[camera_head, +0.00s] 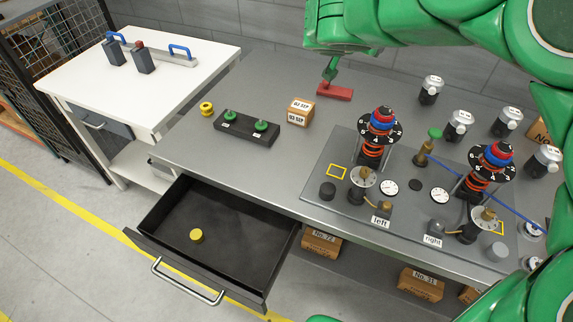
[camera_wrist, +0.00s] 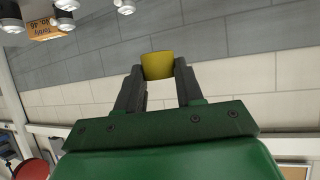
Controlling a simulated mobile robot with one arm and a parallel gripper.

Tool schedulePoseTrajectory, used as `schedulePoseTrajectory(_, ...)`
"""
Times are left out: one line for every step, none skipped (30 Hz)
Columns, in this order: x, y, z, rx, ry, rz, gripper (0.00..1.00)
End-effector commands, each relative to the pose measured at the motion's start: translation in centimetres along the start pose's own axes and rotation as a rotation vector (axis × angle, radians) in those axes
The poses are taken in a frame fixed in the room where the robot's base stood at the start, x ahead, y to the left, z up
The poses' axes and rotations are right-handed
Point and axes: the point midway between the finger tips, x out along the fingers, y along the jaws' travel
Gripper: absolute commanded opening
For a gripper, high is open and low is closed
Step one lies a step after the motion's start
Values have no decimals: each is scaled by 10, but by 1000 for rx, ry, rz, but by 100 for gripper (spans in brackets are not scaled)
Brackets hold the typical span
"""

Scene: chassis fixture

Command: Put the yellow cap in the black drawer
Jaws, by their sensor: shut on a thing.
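The black drawer (camera_head: 150,240) is pulled open below the front of the grey bench. A small round yellow cap (camera_head: 196,236) lies on its floor, near the middle. My gripper (camera_wrist: 159,72) is shut on a yellow piece (camera_wrist: 158,65), which sits between the two dark fingertips in the wrist view. Its shape is only partly visible, so I cannot tell if it is a cap like the one in the drawer.
On the bench (camera_head: 250,160) stand a yellow ring-like piece (camera_head: 206,108), a black block with green knobs (camera_head: 246,127), a cardboard box (camera_head: 300,112) and a red block (camera_head: 335,92). A fixture plate (camera_head: 320,190) with two coil columns fills the right. The drawer floor is mostly free.

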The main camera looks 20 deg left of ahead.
Motion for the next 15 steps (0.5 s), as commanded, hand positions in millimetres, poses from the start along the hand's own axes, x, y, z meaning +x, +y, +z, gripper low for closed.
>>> schedulePoseTrajectory(-8,-7,5,-3,-1,-5,9)
schedulePoseTrajectory(-12,-11,8,-3,-1,-7,9)
schedulePoseTrajectory(-17,-15,11,-4,-2,-10,9)
schedulePoseTrajectory(-21,-18,14,-4,-1,-11,9)
schedulePoseTrajectory(-25,-21,16,-4,-1,-11,9)
schedulePoseTrajectory(-30,-24,20,-5,-1,-11,9)
schedulePoseTrajectory(-34,-27,23,-6,-1,-11,9)
schedulePoseTrajectory(-38,-30,26,-7,-1,-13,9)
schedulePoseTrajectory(-43,-34,30,-7,-3,-15,9)
schedulePoseTrajectory(-47,-37,33,-7,-3,-17,9)
schedulePoseTrajectory(-51,-39,36,-7,-3,-18,9)
schedulePoseTrajectory(-57,-42,40,-9,-1,-18,9)
schedulePoseTrajectory(-61,-44,43,-10,0,-18,9)
schedulePoseTrajectory(-65,-47,46,-11,0,-20,9)
schedulePoseTrajectory(-71,-50,51,-12,-1,-22,9)
